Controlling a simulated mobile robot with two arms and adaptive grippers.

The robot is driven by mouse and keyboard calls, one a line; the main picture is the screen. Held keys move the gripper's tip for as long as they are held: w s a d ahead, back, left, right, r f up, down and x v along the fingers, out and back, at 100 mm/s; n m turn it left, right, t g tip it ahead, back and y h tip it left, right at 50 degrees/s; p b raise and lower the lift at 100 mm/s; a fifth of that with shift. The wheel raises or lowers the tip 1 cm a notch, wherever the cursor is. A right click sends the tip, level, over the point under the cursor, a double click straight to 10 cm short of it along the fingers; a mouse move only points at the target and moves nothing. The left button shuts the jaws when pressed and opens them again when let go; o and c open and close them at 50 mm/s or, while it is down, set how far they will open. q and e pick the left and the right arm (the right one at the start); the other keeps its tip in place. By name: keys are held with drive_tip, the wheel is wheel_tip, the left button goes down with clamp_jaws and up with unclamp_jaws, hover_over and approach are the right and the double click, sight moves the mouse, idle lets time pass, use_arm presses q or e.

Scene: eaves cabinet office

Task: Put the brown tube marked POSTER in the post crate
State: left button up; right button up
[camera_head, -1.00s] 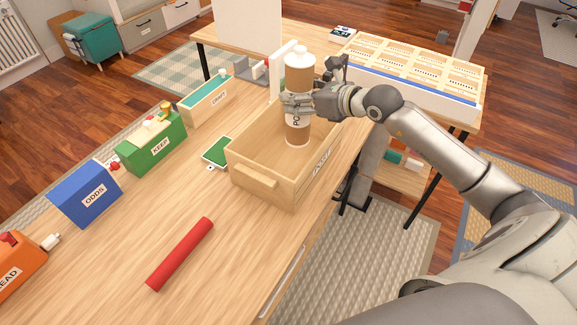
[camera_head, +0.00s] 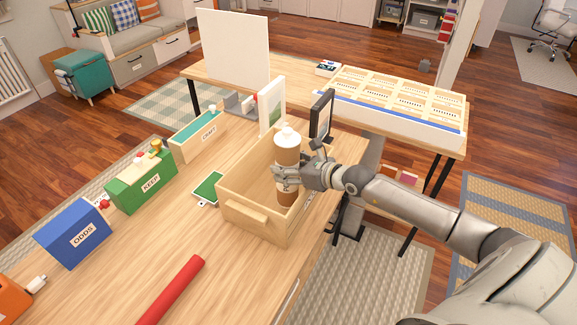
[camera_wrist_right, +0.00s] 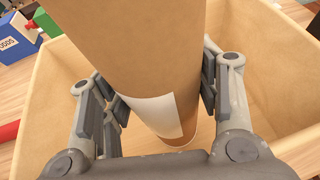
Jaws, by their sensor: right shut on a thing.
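The brown tube (camera_head: 286,152) with a white cap stands upright inside the wooden crate (camera_head: 246,215). My right gripper (camera_head: 288,177) is shut around its middle. In the right wrist view the tube (camera_wrist_right: 135,50) fills the space between the fingers of my gripper (camera_wrist_right: 160,95), with a white label on it and the crate walls (camera_wrist_right: 270,60) around. The tube's lower end is low in the crate; whether it touches the crate floor I cannot tell. The label's lettering is covered by the gripper. My left gripper is not in view.
A red tube (camera_head: 172,290) lies on the table left of the crate. Blue (camera_head: 75,233), green (camera_head: 142,185) and CRAFT (camera_head: 198,133) boxes line the left edge. Picture frames (camera_head: 271,105) stand behind the crate. A slotted tray (camera_head: 395,105) sits at the back right.

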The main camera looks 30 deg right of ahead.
drive_tip(key=shift+r, duration=0.1)
drive_tip(key=shift+f, duration=0.2)
drive_tip(key=o, duration=1.1)
drive_tip(key=shift+c, duration=0.2)
drive_tip(key=shift+r, duration=0.1)
drive_tip(key=shift+r, duration=0.15)
drive_tip(key=v, duration=1.2)
